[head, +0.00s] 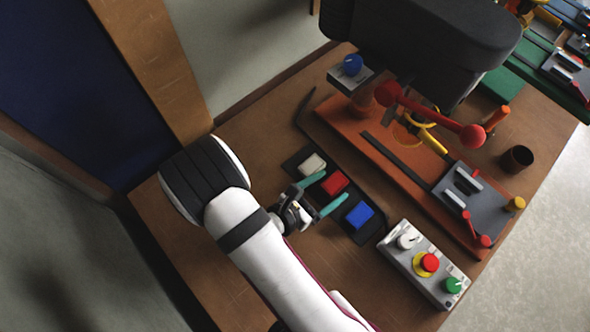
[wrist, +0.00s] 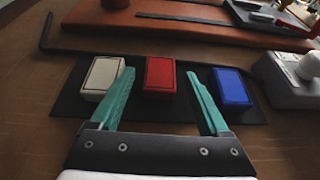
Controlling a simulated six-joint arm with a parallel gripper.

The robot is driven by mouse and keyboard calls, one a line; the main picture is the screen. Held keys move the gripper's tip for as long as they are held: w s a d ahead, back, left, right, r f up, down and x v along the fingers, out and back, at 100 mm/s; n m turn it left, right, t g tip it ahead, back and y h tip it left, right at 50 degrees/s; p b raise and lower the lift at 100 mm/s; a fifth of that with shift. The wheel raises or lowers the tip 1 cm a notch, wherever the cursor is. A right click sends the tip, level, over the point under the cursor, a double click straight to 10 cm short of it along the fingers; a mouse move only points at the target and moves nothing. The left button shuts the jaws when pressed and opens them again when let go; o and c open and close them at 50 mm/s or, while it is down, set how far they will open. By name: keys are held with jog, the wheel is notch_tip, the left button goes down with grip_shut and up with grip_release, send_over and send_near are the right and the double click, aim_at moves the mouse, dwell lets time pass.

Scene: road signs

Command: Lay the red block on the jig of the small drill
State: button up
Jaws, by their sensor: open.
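The red block (head: 335,183) lies on a dark mat (head: 296,160) between a white block (head: 313,164) and a blue block (head: 359,215). My gripper (head: 328,191) is open, with teal fingers. In the wrist view the red block (wrist: 160,76) shows beyond and between the fingertips (wrist: 160,70), and nothing is held. The small drill has an orange base (head: 345,125), a dark grey head (head: 425,45) and a red lever (head: 430,115). Its grey jig (head: 472,200) sits at the base's right end, with light metal bars on it.
A grey control box (head: 425,265) with white, red and green knobs stands right of the mat. A dark cup (head: 517,159) stands behind the drill. A black bent rod (head: 303,110) lies between mat and drill base. Bare wood shows at the front left.

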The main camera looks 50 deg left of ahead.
jog(key=v, duration=1.5)
jog(key=shift+s+d+r, duration=0.1)
jog(key=shift+s, duration=0.2)
jog(key=w+d+r+m+g+h, duration=0.4)
jog(key=w+d+r+m+h, duration=0.3)
jog(key=m, duration=0.3)
jog(key=d+r+m+g+y, duration=0.2)
jog(key=d+m, duration=0.3)
jog(key=m, duration=0.5)
jog(key=s+d+r+m+g+y, duration=0.1)
jog(key=d+r+m+g+y, duration=0.2)
jog(key=m, duration=0.7)
jog(key=d+r+m+g+y, duration=0.3)
jog(key=d+m+g, duration=0.2)
jog(key=d+m, duration=0.4)
jog(key=shift+s+r+m+g, duration=0.3)
jog(key=shift+m, duration=0.1)
jog(key=shift+d+r+m+t+y, duration=0.1)
jog(key=shift+r+m+t+y, duration=0.25)
jog(key=shift+m+y, duration=0.35)
jog(key=shift+c, duration=1.2)
jog(key=shift+f, duration=0.1)
jog(key=shift+w, duration=0.1)
